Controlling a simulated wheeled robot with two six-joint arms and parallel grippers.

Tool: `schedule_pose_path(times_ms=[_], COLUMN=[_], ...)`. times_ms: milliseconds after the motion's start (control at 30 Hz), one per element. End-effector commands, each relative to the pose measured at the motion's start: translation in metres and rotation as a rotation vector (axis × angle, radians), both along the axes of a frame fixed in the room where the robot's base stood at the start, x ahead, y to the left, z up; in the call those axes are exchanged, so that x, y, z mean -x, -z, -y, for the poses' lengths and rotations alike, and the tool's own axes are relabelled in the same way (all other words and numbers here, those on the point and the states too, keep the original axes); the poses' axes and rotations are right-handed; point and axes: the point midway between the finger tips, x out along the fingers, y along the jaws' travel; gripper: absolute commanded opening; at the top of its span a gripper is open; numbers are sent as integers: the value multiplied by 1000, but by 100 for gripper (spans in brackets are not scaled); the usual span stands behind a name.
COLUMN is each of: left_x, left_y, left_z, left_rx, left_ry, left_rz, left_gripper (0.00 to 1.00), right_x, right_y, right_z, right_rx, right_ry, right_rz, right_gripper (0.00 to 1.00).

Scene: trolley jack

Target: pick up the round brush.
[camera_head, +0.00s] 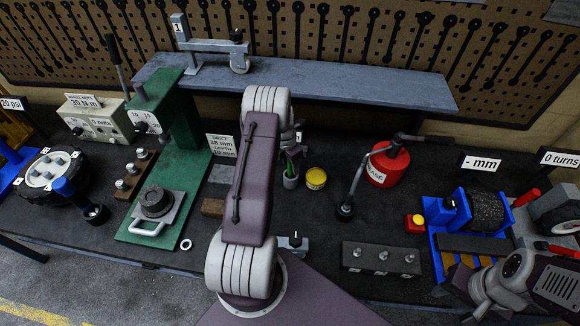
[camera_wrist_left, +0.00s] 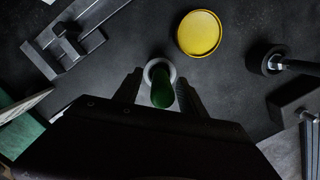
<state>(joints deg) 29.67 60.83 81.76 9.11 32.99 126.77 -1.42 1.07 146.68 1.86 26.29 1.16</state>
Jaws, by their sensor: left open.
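The round brush shows as a green handle (camera_wrist_left: 162,90) standing in a small pale cup (camera_wrist_left: 151,66) in the left wrist view. In the head view the green handle (camera_head: 289,167) sticks up from the cup (camera_head: 290,182), partly behind my left arm; bristles are not visible. My left gripper (camera_wrist_left: 160,88) is open, with one finger on each side of the green handle; contact cannot be told. In the head view my left gripper is mostly hidden by its own arm. My right gripper (camera_head: 462,286) is at the lower right, away from the brush, and its jaws are unclear.
A yellow-lidded tin (camera_head: 316,178) stands just right of the cup. A red grease can (camera_head: 388,165) is further right. A green press (camera_head: 176,150) stands to the left, and a grey shelf (camera_head: 330,82) runs along the back.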

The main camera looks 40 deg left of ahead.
Motion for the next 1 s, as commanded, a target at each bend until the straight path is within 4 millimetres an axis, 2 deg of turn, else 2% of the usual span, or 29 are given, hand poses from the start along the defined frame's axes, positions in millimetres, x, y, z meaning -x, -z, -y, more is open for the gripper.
schedule_pose_path(times_ms=[100, 267, 300, 400, 467, 767, 867, 1000], left_x=[-1, -1, -1, -1, -1, -2, -3, -3], left_y=[8, 9, 9, 9, 9, 6, -7, -42], left_z=[0, 0, 0, 0, 0, 0, 0, 0], left_rx=[-1, -1, -1, -1, -1, -1, -4, -4], left_ry=[0, 1, 1, 1, 1, 1, 1, 0], left_rz=[1, 1, 1, 1, 1, 3, 6, 8], left_gripper=[48, 48, 43, 15, 0, 0, 0, 0], right_x=[0, 0, 0, 0, 0, 0, 0, 0], right_y=[-3, -2, -2, -2, -2, 0, 7, 20], right_z=[0, 0, 0, 0, 0, 0, 0, 0], right_rx=[0, 0, 0, 0, 0, 0, 0, 0], right_ry=[0, 0, 0, 0, 0, 0, 0, 0], right_rz=[0, -1, -1, -1, -1, 0, 0, -1], right_gripper=[36, 36, 36, 36, 36, 36, 36, 36])
